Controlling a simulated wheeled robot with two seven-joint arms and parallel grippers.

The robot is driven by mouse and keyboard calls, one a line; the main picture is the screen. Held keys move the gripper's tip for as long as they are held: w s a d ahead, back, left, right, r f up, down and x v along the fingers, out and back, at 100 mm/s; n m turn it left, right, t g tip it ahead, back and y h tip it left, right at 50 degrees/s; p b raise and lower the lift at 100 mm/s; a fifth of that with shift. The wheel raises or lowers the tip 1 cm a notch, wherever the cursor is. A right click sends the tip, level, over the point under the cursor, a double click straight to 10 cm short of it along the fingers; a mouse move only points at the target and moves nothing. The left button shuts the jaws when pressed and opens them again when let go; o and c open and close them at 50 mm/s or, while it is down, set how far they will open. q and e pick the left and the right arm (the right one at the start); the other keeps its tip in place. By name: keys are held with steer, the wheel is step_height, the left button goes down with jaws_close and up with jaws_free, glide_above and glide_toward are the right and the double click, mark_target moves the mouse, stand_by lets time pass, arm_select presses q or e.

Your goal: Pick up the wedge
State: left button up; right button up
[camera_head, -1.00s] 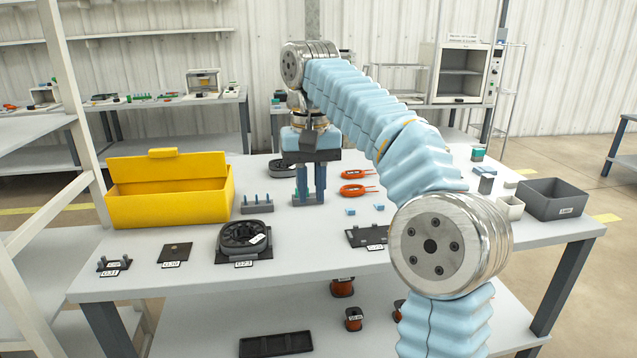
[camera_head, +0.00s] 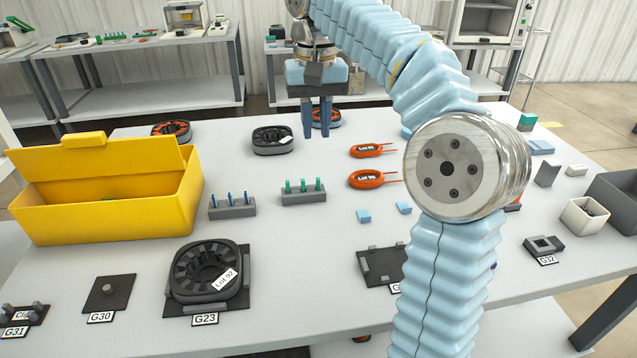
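Nothing is labelled as a wedge. Upright slim pieces that may be wedges stand in two grey holders: blue ones in the left holder (camera_head: 232,208) and green ones in the right holder (camera_head: 303,193). Small light-blue blocks (camera_head: 363,216) also lie on the table to the right. My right gripper (camera_head: 317,134) points down above the far part of the table, beyond the green pieces. Its two dark fingers are apart, and I see nothing held between them. My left gripper is out of view.
A yellow open bin (camera_head: 110,208) stands at the left. A dark stator (camera_head: 208,272) sits on a G23 plate in front. Orange coils (camera_head: 370,180) lie right of the holders. My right arm hides part of the right side. The table between holders and front plates is clear.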

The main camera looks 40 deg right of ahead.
steer(key=b, duration=0.1)
glide_above(318, 179)
steer(key=f, duration=0.5)
steer(key=shift+w+f, duration=0.15)
steer(key=shift+w, duration=0.1)
steer(key=f, duration=0.2)
steer(key=f+b, duration=0.1)
steer(key=f, duration=0.2)
steer(key=shift+s+f, duration=0.2)
steer(key=shift+f, duration=0.15)
steer(key=shift+c, duration=0.3)
jaws_close()
